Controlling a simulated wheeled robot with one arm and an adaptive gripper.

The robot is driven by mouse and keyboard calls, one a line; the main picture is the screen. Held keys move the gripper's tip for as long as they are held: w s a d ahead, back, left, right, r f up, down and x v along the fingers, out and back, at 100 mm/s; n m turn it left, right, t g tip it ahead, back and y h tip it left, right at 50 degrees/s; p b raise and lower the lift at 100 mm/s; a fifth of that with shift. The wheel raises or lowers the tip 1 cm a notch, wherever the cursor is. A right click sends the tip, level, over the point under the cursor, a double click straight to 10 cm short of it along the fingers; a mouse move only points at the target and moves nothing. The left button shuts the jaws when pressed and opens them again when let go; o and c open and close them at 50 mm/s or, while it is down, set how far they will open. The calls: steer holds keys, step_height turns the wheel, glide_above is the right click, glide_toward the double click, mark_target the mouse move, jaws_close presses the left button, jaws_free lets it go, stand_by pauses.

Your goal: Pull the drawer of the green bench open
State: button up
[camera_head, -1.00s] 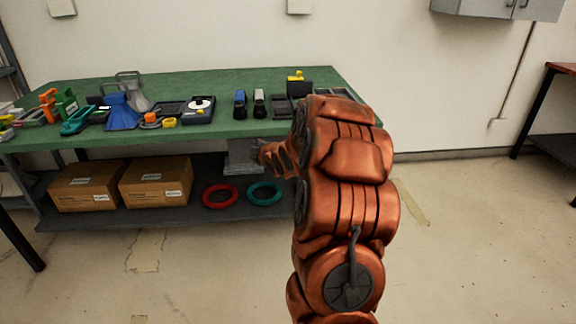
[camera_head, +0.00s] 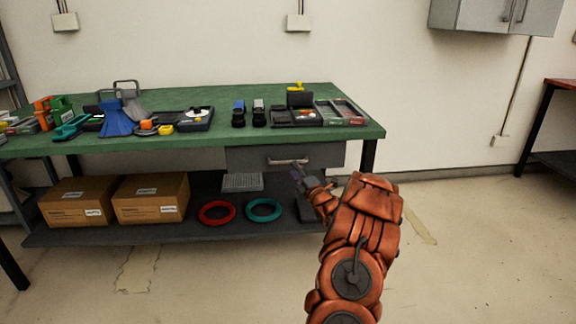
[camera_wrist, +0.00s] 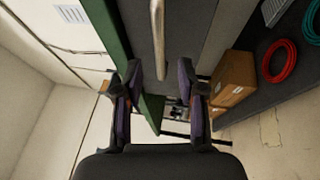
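The green bench (camera_head: 235,137) has a grey drawer (camera_head: 325,154) under its top, with a pale bar handle (camera_head: 288,162) across its front. The drawer front looks flush with the bench. My gripper (camera_head: 300,178) is just below and right of the handle in the head view, apart from it as far as I can tell. In the wrist view my gripper (camera_wrist: 162,88) has its two dark fingers spread with nothing between them. The handle (camera_wrist: 158,38) lies ahead of the gap between the fingertips, lengthwise in the picture, against the grey drawer front (camera_wrist: 187,40).
Two cardboard boxes (camera_head: 150,199), a red ring (camera_head: 217,213), a teal ring (camera_head: 264,210) and a grey vented block (camera_head: 242,182) sit on the lower shelf (camera_head: 100,233). The floor in front is clear.

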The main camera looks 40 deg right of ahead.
mark_target(288, 162)
steer(key=shift+b+x, duration=0.3)
steer(key=shift+x, duration=2.7)
jaws_close()
